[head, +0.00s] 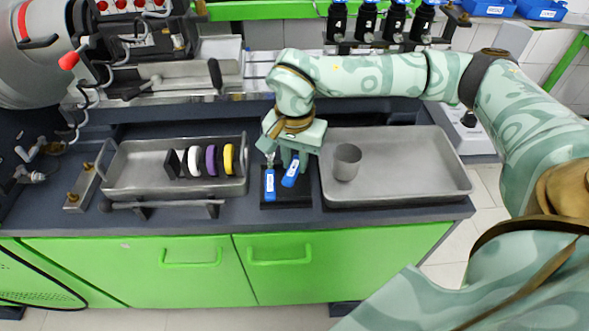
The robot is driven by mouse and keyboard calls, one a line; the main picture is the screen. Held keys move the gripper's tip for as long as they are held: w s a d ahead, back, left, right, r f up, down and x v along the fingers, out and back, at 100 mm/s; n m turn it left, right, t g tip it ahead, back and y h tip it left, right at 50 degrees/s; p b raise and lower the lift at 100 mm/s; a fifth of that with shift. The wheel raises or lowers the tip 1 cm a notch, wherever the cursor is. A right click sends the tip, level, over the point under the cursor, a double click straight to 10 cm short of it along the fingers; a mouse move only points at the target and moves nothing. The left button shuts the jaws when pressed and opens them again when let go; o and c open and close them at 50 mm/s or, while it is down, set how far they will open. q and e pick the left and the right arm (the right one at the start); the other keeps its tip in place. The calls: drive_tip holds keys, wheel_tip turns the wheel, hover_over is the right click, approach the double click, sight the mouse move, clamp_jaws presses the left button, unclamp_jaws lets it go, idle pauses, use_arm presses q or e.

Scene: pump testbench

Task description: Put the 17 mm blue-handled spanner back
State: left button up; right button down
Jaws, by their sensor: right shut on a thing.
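My right gripper (294,158) points down over a small black holder (288,203) on the bench, between two metal trays. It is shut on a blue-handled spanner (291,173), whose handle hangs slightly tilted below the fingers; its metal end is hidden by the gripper. A second blue-handled spanner (269,186) stands more upright at the holder's left side, just left of the gripper. The size labels are too small to read. I cannot tell whether the held spanner touches the holder. My left gripper is not in view.
A left tray (120,186) holds black, white, purple and yellow rings (211,160). A right tray (420,180) holds a grey metal cup (347,161), close to my right gripper. A rod on a stand (165,204) lies in front of the left tray. Black bottles (366,22) stand behind.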

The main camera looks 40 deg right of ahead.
sight(295, 164)
drive_tip(key=f+b, duration=0.1)
drive_tip(key=f, duration=0.2)
drive_tip(key=shift+d+f, duration=0.15)
drive_tip(key=shift+d, duration=0.05)
drive_tip(key=shift+w+f, duration=0.1)
drive_tip(key=shift+f, duration=0.15)
drive_tip(key=shift+r, duration=0.15)
drive_tip(key=shift+f, duration=0.45)
drive_tip(key=c, duration=1.3)
unclamp_jaws()
drive_tip(key=shift+o, duration=0.2)
drive_tip(key=shift+r, duration=0.15)
